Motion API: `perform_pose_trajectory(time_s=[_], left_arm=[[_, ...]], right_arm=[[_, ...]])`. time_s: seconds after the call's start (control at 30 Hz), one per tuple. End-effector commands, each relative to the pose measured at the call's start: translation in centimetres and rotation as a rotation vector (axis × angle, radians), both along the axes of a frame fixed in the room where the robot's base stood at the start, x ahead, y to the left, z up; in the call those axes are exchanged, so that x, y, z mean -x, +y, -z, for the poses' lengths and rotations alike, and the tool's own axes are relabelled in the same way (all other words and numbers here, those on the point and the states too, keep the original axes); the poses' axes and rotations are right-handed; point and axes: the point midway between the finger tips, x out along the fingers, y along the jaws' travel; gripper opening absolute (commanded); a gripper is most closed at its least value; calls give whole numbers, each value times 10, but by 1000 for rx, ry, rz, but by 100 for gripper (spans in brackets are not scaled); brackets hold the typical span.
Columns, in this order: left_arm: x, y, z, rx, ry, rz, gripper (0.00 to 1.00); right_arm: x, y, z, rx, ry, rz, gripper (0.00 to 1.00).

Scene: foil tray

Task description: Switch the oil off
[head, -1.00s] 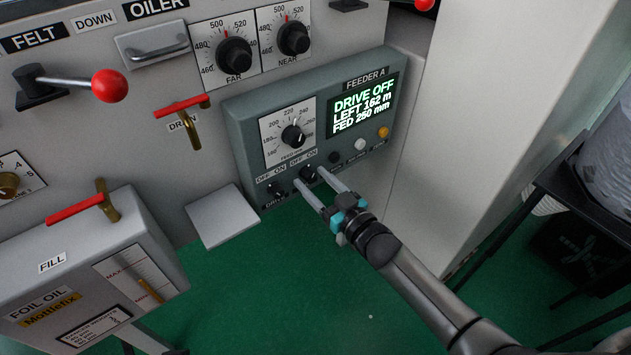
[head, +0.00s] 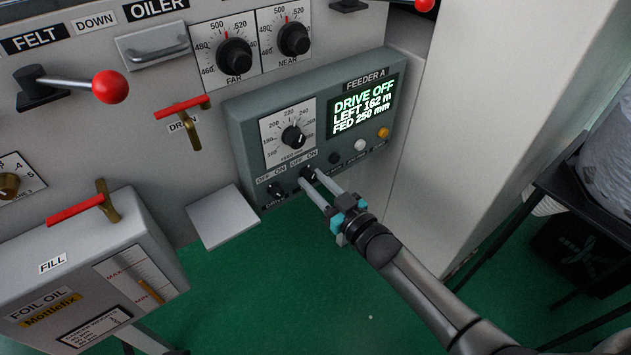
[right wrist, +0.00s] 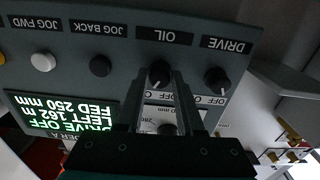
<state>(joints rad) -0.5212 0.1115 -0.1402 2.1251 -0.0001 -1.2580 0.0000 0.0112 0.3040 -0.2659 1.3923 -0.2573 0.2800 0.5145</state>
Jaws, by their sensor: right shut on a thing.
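The oil switch is a small black rotary knob (head: 308,171) at the bottom of the grey feeder panel (head: 240,128), under OFF and ON marks. In the right wrist view the same knob (right wrist: 160,72) sits by the upside-down OIL label (right wrist: 164,37). My right gripper (head: 309,180) is shut on this knob, with one finger on each side. The fingers partly hide it, and I cannot tell clearly which mark it points to. My left gripper is not in view.
The drive knob (head: 276,190) sits close to the left of the oil knob. Jog buttons (head: 360,146) are to its right. The display (head: 362,105) reads DRIVE OFF, LEFT 162 m, FED 250 mm. A foil oil tank (head: 85,265) stands at the lower left.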

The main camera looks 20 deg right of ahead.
Motion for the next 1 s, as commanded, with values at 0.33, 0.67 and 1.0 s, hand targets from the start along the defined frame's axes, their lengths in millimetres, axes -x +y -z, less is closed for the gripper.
perform_pose_trajectory(time_s=[0.33, 0.67, 1.0], left_arm=[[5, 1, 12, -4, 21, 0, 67], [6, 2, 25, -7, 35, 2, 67], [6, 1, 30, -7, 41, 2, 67]], right_arm=[[0, -1, 0, 201, -71, 1, 0], [0, -1, 0, 495, -178, 1, 0], [0, -1, 0, 765, -277, 1, 0]])
